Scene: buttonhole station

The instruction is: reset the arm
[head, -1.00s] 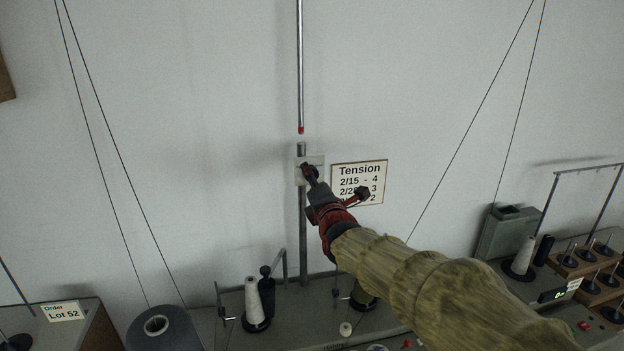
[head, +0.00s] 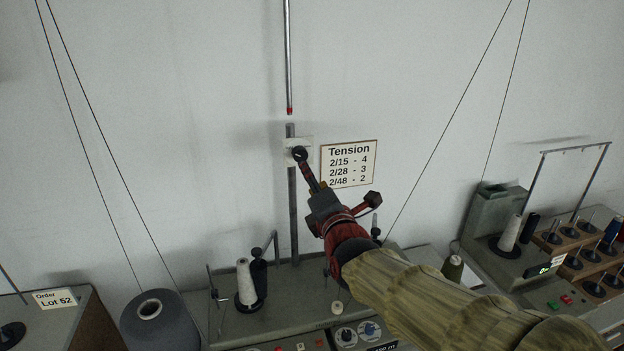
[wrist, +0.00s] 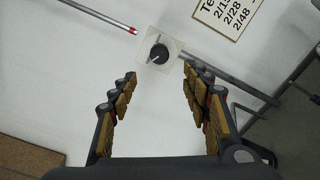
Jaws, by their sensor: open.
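My gripper (head: 304,170) is in front of the wall and reaches up toward a pale square plate (head: 289,144). In the wrist view my gripper (wrist: 159,76) is open, with nothing between its fingers. The plate bears a round black knob (wrist: 158,53) with a light pointer mark, just beyond the fingertips and apart from them. A thin metal rod with a red tip (head: 289,108) hangs down above the plate; it also shows in the wrist view (wrist: 131,30). A grey upright post (head: 293,220) runs below it, behind the plate.
A Tension card (head: 348,164) is on the wall right of the plate. Thread cones, including a white one (head: 246,281), stand on the machine below. A grey cone (head: 160,322) is at lower left, a spool rack (head: 585,250) at right. Thin threads cross the wall.

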